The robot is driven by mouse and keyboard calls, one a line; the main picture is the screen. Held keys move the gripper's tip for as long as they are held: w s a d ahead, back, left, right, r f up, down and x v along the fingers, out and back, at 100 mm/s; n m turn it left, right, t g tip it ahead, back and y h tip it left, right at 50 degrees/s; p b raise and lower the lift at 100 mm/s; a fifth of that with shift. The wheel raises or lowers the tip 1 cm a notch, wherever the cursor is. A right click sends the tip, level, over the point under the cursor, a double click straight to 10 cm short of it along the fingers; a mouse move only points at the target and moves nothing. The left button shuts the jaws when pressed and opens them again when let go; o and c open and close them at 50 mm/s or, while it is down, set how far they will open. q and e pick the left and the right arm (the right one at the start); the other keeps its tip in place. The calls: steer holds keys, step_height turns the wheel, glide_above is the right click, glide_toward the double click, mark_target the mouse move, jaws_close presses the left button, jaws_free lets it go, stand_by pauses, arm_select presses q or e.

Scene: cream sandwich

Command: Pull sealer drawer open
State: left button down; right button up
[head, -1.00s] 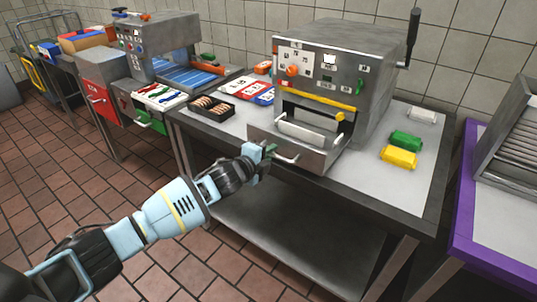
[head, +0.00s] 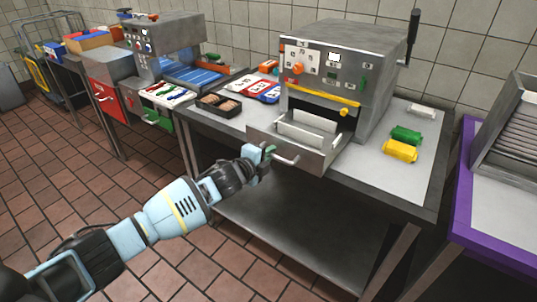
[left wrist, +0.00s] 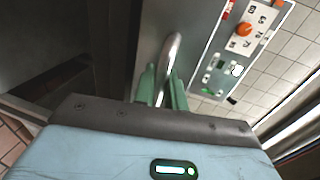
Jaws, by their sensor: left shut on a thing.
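The sealer (head: 340,80) is a grey metal box on the steel table, with an orange knob, a yellow bar and a black side lever. Its drawer (head: 300,148) stands pulled out from the front, with pale trays inside. My left gripper (head: 266,152) is shut on the drawer's handle (head: 288,160) at its left part. In the left wrist view the green fingers of the gripper (left wrist: 162,88) close around the curved metal handle (left wrist: 171,52). The sealer's control panel (left wrist: 242,40) also shows there. My right gripper is out of view.
Yellow (head: 400,151) and green (head: 406,135) packets and a white one (head: 421,111) lie right of the sealer. A black tray of brown items (head: 220,105) lies to its left. A purple-edged table (head: 462,220) stands at the right. Floor in front is clear.

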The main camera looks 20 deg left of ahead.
arm_select(q)
steer(key=c, duration=1.5)
jaws_free()
steer(key=shift+c, duration=0.2)
steer(key=p+v, duration=0.1)
steer(key=v, duration=0.7)
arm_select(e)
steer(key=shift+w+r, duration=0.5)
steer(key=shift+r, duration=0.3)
